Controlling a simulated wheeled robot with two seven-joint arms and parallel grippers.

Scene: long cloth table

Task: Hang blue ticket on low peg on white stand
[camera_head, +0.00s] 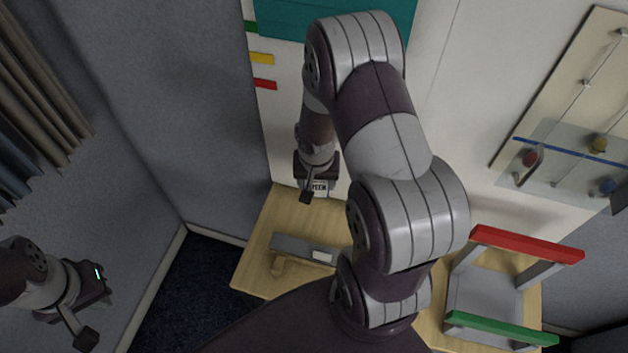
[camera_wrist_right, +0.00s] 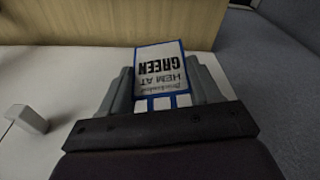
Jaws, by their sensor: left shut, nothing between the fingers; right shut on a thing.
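My right gripper (camera_head: 318,172) is shut on the blue ticket (camera_wrist_right: 160,72), a white card with a blue border and the words "HEM AT GREEN". The card is upside down in the right wrist view, between the two grey fingers. In the head view the ticket (camera_head: 320,187) shows small at the gripper, above the wooden table's far part and in front of a white panel. My left gripper (camera_head: 78,322) is shut and empty at the lower left, away from the table. I cannot clearly pick out the white stand or its low peg.
A grey bar (camera_head: 291,245) with a white piece (camera_head: 322,256) lies on the wooden table (camera_head: 258,268). A frame with red (camera_head: 527,246) and green (camera_head: 500,328) bars stands at right. A white block (camera_wrist_right: 31,118) shows in the wrist view. My right arm hides the middle.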

